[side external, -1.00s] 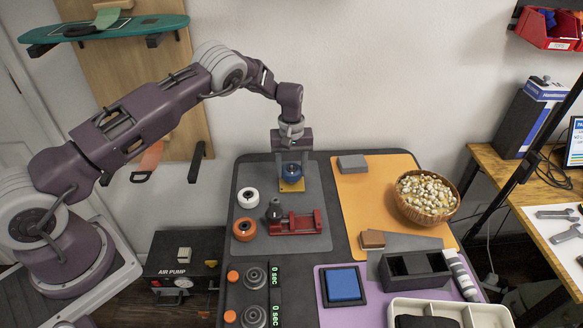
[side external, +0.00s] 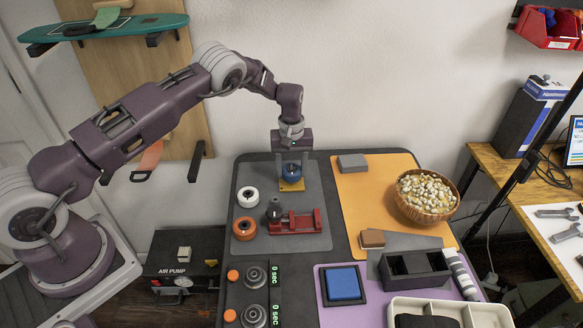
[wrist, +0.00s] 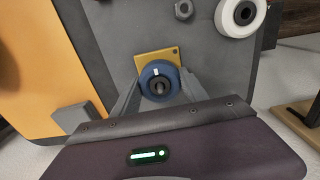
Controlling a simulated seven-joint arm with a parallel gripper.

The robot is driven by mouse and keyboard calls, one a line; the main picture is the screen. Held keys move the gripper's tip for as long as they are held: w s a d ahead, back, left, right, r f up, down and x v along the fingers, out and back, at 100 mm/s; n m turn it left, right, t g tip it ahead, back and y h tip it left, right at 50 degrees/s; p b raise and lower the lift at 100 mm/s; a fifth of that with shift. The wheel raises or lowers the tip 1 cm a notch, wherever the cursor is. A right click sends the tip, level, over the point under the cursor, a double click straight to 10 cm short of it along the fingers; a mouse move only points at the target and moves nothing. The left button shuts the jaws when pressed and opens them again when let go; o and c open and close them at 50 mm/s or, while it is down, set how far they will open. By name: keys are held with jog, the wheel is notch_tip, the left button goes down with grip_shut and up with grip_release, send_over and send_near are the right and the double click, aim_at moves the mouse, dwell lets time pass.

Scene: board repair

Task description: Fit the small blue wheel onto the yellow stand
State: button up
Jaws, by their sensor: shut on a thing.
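The small blue wheel (side external: 291,170) is at the yellow stand (side external: 292,186) near the back of the grey mat. My gripper (side external: 291,164) is above the stand with its fingers around the wheel. In the wrist view the blue wheel (wrist: 159,82) lies between my two fingers (wrist: 158,88), which are shut on it. A dark round centre shows in the wheel's middle. The yellow plate of the stand (wrist: 157,58) shows behind the wheel. I cannot tell whether the wheel is fully seated on the stand.
A white wheel (side external: 248,196), an orange wheel (side external: 244,228) and a red vise-like tool (side external: 296,222) stand on the grey mat (side external: 325,190). A grey block (side external: 352,163) and a basket (side external: 425,210) are on the orange mat to the right.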

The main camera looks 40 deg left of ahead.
jog(key=shift+f, duration=0.35)
jog(key=o, duration=1.2)
jog(key=shift+r, duration=5.5)
